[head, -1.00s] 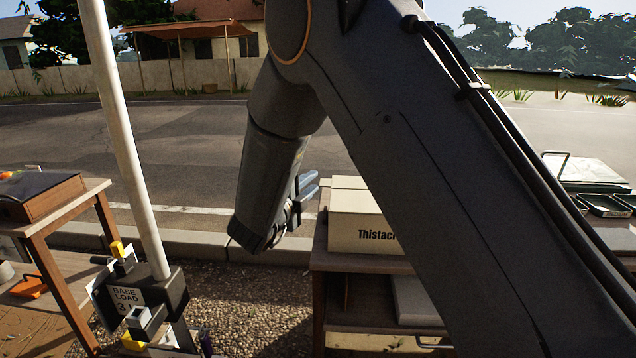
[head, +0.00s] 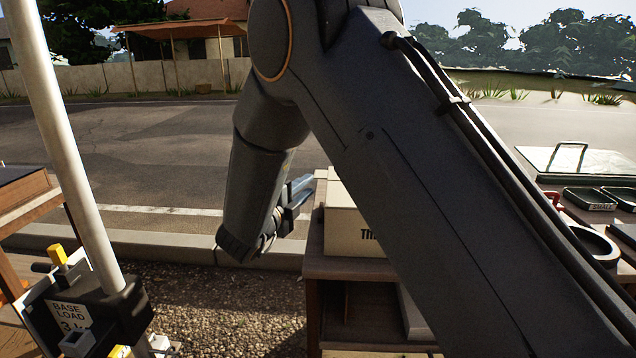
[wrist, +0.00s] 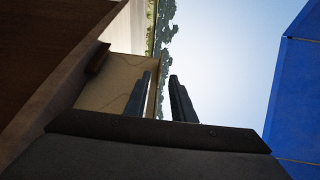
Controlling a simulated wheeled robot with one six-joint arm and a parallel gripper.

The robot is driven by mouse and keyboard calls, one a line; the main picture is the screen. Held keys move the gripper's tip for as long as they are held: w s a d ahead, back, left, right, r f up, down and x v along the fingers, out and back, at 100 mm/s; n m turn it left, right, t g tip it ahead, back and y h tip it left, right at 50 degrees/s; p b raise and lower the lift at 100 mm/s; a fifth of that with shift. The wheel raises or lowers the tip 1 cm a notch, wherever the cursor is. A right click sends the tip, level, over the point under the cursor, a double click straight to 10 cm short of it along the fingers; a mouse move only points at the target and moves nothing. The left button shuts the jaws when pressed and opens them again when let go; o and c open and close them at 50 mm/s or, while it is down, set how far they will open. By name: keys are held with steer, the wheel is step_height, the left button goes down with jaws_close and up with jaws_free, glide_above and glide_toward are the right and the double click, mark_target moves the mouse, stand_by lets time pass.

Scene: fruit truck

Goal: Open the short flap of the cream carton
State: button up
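The cream carton (head: 350,234) stands on a wooden table, with dark lettering on its front. My arm covers most of its right part. In the wrist view, a tan carton face (wrist: 118,80) shows behind and left of the fingers. My gripper (head: 302,190) is at the carton's left side, near the height of its top. Whether a finger touches the carton is unclear. The short flap cannot be made out clearly.
A post with a "BASE LOAD" sign (head: 72,315) stands at the left, near another wooden table (head: 35,208). Dark trays (head: 588,197) and a clear-lidded box (head: 575,160) lie to the right. Gravel lies open between the tables; the road is behind.

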mark_target(317, 176)
steer(key=p+x, duration=0.1)
steer(key=x, duration=0.6)
steer(key=shift+w, duration=0.25)
jaws_close()
stand_by(1.2)
